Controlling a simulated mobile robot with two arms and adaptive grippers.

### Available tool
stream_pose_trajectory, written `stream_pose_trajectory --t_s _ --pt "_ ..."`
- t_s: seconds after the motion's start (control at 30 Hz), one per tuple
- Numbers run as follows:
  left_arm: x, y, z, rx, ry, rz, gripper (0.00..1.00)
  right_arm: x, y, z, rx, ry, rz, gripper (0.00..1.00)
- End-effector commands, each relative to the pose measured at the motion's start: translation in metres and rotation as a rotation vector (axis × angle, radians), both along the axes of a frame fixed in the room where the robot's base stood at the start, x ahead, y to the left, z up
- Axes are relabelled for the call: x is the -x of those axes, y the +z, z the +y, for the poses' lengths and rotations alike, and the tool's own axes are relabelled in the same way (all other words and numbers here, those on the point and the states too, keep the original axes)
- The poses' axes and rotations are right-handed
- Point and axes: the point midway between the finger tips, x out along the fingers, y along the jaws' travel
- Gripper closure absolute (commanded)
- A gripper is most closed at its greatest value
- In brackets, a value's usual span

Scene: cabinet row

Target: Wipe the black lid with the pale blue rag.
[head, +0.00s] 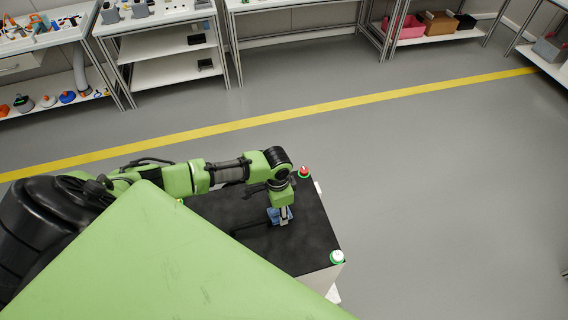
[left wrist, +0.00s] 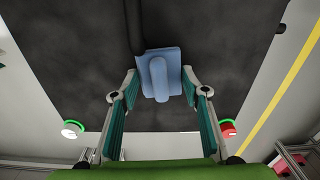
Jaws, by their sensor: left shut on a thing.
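The black lid (head: 309,243) is the flat dark top of a box in front of me, and it fills most of the left wrist view (left wrist: 225,45). The pale blue rag (head: 273,216) is on or just above the lid, towards its right part. In the left wrist view the rag (left wrist: 172,57) has a raised ridge along its middle. My left gripper (head: 284,216) points down over the lid and is shut on the rag, which lies between its fingertips (left wrist: 159,75). Whether the rag presses on the lid I cannot tell. My right gripper is not in view.
A dark bar or groove (left wrist: 134,25) runs along the lid. Shelves (head: 165,70) stand at the back, beyond a yellow floor line (head: 290,114). The floor at right is clear.

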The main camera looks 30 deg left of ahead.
Motion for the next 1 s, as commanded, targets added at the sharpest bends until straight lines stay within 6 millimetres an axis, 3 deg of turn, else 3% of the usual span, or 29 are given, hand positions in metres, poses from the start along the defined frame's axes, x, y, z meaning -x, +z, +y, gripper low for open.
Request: stream_pose_trajectory --t_s 0.03,0.27,0.3,0.63,0.67,0.8,1.0 --pt "0.014 -0.007 0.014 -0.031 0.001 0.035 0.79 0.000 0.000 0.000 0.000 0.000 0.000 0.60" --pt "0.014 -0.006 0.014 -0.033 0.000 0.036 0.81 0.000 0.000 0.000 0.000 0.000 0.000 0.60" --pt "0.014 -0.003 0.015 -0.033 0.000 0.036 0.85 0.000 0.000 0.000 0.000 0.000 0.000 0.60" --pt "0.014 0.030 0.014 -0.031 0.000 0.035 0.85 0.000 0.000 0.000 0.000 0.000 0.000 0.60" --pt "0.013 0.033 0.013 -0.030 0.000 0.035 0.89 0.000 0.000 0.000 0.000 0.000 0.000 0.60" --pt "0.013 0.046 0.012 -0.029 0.001 0.034 0.89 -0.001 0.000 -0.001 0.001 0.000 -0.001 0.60" --pt "0.010 0.055 0.010 -0.024 0.001 0.027 0.89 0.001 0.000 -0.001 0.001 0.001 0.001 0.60"
